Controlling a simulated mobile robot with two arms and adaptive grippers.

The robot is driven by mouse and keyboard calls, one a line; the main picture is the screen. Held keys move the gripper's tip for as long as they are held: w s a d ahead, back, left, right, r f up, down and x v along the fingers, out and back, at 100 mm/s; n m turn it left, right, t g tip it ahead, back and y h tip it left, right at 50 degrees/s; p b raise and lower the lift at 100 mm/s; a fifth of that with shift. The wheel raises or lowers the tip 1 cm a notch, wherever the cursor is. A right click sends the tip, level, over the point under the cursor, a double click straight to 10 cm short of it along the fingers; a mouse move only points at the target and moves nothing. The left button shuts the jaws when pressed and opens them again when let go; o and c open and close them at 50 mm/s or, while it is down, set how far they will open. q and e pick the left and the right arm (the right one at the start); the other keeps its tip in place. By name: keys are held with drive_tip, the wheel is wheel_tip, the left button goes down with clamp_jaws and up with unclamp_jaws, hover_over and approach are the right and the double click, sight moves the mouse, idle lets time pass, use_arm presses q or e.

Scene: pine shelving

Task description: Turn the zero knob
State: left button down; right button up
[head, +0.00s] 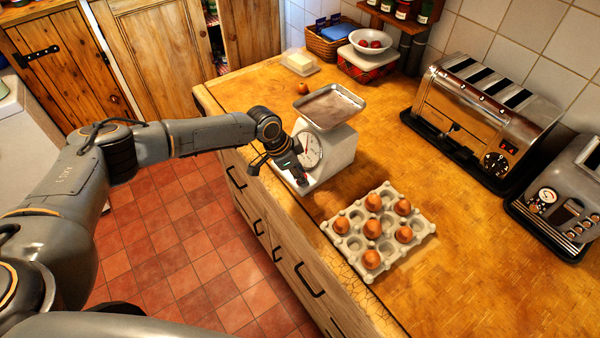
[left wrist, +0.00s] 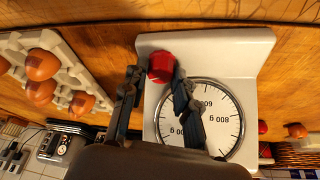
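The white kitchen scale (head: 340,150) stands near the counter's front edge, with a metal pan (head: 330,106) on top and a round dial (head: 312,148) on its front. In the left wrist view the scale (left wrist: 255,55) appears upside down, and its red zero knob (left wrist: 161,66) shows beside the dial (left wrist: 225,110). My left gripper (head: 300,178) is at the scale's front. Its two fingers (left wrist: 158,78) are apart, with the knob between their tips; I cannot tell if they touch it. The gripper hides the knob in the head view. My right gripper is out of view.
An egg carton (head: 341,256) with several brown eggs lies right of the scale. A toaster (head: 480,115) and another appliance (head: 565,195) stand farther right. A butter dish (head: 300,62), an onion (head: 302,88) and a basket (head: 325,45) are behind. Counter between scale and toaster is clear.

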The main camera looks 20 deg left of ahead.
use_arm(q)
drive_tip(key=shift+s+d+r+n+t+y+p, duration=0.1)
drive_tip(key=shift+r+n+t+y+p, duration=0.1)
drive_tip(key=shift+n+p, duration=0.7)
drive_tip(key=shift+s+r+n+t+y+p, duration=0.15)
drive_tip(key=shift+n+p, duration=0.45)
drive_tip(key=shift+p, duration=0.6)
drive_tip(key=shift+w+f+n+p, duration=0.2)
drive_tip(key=shift+f+n+p, duration=0.1)
drive_tip(key=shift+n, duration=0.2)
drive_tip(key=c, duration=1)
unclamp_jaws()
drive_tip(key=shift+r+t, duration=0.15)
drive_tip(key=shift+t, duration=0.1)
drive_tip(key=v, duration=1.1)
drive_tip(key=shift+s+r, duration=0.1)
drive_tip(key=shift+r, duration=0.2)
